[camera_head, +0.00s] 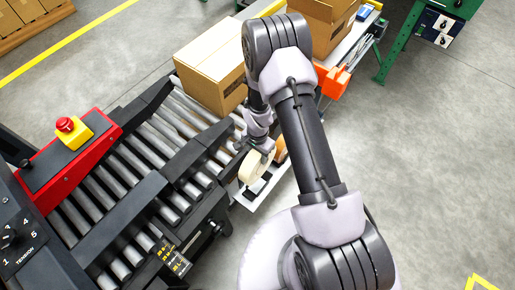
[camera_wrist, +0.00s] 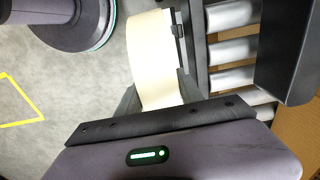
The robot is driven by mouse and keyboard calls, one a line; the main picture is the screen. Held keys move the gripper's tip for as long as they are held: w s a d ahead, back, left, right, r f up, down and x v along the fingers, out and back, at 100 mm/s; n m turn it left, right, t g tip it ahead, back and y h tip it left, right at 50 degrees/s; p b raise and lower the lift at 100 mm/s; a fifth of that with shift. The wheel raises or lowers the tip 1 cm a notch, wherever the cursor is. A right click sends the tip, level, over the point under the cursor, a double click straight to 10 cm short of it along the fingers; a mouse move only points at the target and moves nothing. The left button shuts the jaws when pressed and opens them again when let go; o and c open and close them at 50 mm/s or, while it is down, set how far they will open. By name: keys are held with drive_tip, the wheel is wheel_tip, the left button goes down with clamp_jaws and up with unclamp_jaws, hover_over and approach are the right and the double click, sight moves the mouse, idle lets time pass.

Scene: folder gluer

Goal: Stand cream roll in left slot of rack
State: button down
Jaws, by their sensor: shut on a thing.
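The cream roll (camera_head: 249,170) is beside the roller conveyor, just below my gripper (camera_head: 262,153). In the wrist view the cream roll (camera_wrist: 150,50) shows its broad pale outer face, with its lower end between the dark fingers of my gripper (camera_wrist: 162,98). My gripper is shut on the cream roll. A small dark piece (camera_head: 258,187) on a pale shelf beside the roll may be part of the rack. The slots are not clear, and I cannot tell whether the roll touches it. A tan-orange roll (camera_head: 280,150) stands just right of my gripper, partly hidden.
The roller conveyor (camera_head: 150,148) with dark side rails runs close on the left. A large cardboard box (camera_head: 212,70) sits on its far end. A red machine cover with an emergency stop (camera_head: 66,125) is at left.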

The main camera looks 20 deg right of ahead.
drive_tip(key=shift+f+b, duration=2.55)
drive_tip(key=shift+f, duration=1.55)
drive_tip(key=shift+f+b, duration=0.3)
drive_tip(key=shift+b, duration=0.1)
drive_tip(key=shift+f+b, duration=1.65)
drive_tip(key=shift+f, duration=0.3)
drive_tip(key=shift+f, duration=1.4)
drive_tip(key=c, duration=0.7)
unclamp_jaws()
